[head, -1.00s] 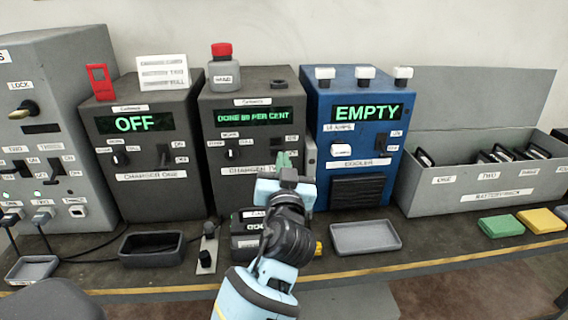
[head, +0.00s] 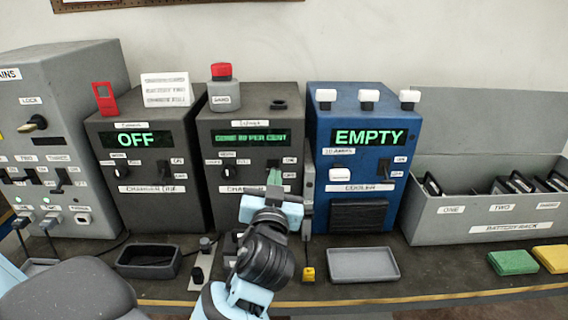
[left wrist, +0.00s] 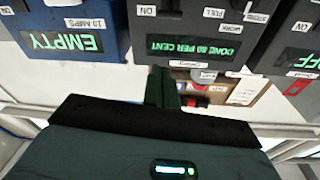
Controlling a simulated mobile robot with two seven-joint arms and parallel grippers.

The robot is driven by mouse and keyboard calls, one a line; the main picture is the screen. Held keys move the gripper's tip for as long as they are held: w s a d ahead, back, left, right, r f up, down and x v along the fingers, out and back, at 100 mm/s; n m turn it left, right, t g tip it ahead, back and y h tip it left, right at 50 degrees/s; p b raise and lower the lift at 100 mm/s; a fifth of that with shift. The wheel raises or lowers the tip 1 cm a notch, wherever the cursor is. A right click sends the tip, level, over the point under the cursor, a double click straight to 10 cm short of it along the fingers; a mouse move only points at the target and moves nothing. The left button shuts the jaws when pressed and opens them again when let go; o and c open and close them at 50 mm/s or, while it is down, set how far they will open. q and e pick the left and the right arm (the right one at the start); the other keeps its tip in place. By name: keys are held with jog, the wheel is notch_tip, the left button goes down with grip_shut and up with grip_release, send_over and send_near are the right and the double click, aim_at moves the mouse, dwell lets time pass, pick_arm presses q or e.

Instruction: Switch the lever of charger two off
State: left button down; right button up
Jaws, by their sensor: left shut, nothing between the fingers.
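Charger two (head: 225,112) is a dark grey box whose green display reads done 80 per cent. It also shows upside down in the left wrist view (left wrist: 190,22). Its ON label is beside the lever area at the lower right of its front. My left gripper (head: 274,178) is shut and empty, its green fingertips right at that lever area. The fingers hide the lever, so its position and any contact cannot be told. The shut fingers also show in the left wrist view (left wrist: 161,88). My right gripper is not in view.
Charger one (head: 150,200), reading OFF, stands left and the blue cooler (head: 320,110), reading EMPTY, right. Trays (head: 362,265) and a yellow item (head: 308,273) lie on the bench. The battery rack (head: 440,225) is right.

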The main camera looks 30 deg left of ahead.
pick_arm(q)
jog(key=p+x, duration=0.1)
jog(key=x, duration=0.9)
jog(key=shift+a+r, duration=0.15)
jog(key=shift+r, duration=0.05)
jog(key=shift+s+f, duration=0.25)
jog(key=shift+f, duration=0.45)
jog(key=shift+s+f, duration=0.25)
jog(key=shift+f, duration=0.45)
jog(key=shift+s+f, duration=0.25)
jog(key=shift+f, duration=0.45)
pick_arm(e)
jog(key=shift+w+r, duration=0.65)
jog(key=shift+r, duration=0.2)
